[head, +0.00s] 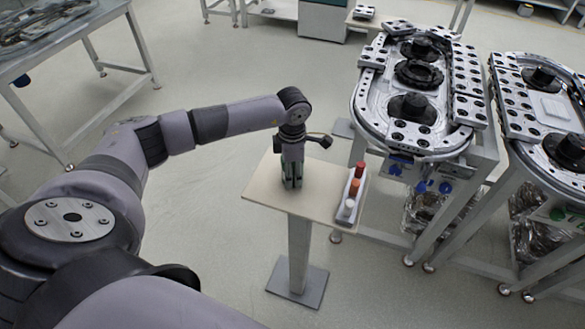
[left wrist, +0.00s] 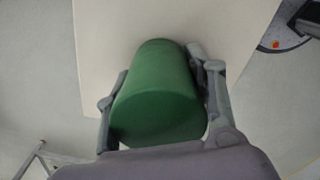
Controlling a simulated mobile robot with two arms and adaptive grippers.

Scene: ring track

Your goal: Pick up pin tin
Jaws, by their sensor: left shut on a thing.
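The pin tin (left wrist: 155,100) is a plain green cylinder in the left wrist view. My left gripper (left wrist: 160,72) has one finger on each side of it and is shut on it. In the head view my left gripper (head: 292,184) points down over the left part of the small beige table (head: 265,189). There the tin is mostly hidden by the gripper. I cannot tell whether the tin touches the tabletop or is just above it. My right gripper is in neither view.
A narrow tray (head: 341,218) at the table's right edge holds a red (head: 359,169), an orange (head: 354,187) and a white cylinder (head: 349,207). A metal ring track (head: 370,110) stands to the right, with another beyond. The floor in front of the table is clear.

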